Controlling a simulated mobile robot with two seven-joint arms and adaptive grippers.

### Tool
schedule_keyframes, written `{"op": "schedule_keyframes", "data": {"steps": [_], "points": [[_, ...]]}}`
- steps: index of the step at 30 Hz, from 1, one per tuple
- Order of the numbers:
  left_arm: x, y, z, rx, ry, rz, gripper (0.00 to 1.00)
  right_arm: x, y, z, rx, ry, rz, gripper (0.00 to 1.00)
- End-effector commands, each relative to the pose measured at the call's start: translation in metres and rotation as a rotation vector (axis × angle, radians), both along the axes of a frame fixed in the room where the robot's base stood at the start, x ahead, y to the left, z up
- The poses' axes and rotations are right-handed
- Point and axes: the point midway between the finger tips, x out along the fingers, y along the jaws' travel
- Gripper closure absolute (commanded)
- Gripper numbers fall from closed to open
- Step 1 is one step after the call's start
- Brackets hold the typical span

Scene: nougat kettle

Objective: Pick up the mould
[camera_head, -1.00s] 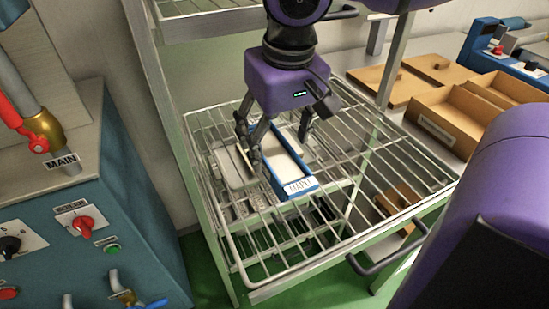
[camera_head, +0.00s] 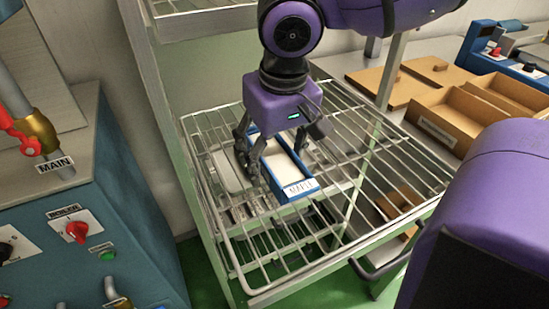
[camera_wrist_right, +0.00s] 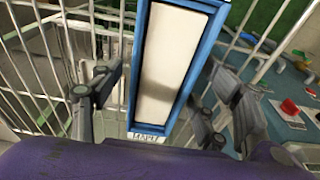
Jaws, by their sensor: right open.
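The mould is a long blue rectangular tray (camera_head: 284,189) with a white filling and a label on its near end. It lies on the wire rack shelf (camera_head: 375,205). It also shows large in the right wrist view (camera_wrist_right: 205,62). My right gripper (camera_head: 275,155) is open and comes down from above, with its fingers on either side of the mould. In the right wrist view the gripper (camera_wrist_right: 150,112) shows gaps between the fingers and the mould's sides. My left gripper is not in view.
A pale tray (camera_head: 229,172) lies left of the mould on the rack. A metal upright (camera_head: 165,115) stands at the rack's left. A blue control cabinet (camera_head: 130,200) is at left. Brown open boxes (camera_head: 450,125) stand on the bench at right. The rack's front right is clear.

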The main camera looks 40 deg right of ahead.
Motion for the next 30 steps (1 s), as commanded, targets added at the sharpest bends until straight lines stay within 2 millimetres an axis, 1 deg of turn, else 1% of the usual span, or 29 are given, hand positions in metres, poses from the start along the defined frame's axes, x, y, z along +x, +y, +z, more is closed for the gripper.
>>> {"op": "schedule_keyframes", "data": {"steps": [9, 22, 23, 30], "points": [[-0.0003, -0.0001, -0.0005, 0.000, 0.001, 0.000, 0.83, -0.0001, 0.0001, -0.0008, 0.000, 0.000, 0.000, 0.31], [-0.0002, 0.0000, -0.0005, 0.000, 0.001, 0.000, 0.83, -0.0009, -0.0007, -0.0018, -0.001, 0.003, -0.001, 0.88], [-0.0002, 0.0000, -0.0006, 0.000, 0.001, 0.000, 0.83, -0.0005, -0.0006, -0.0015, -0.001, 0.002, 0.000, 0.90], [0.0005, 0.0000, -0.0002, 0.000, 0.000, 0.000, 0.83, -0.0013, -0.0011, -0.0016, -0.003, 0.005, -0.002, 0.90]]}}
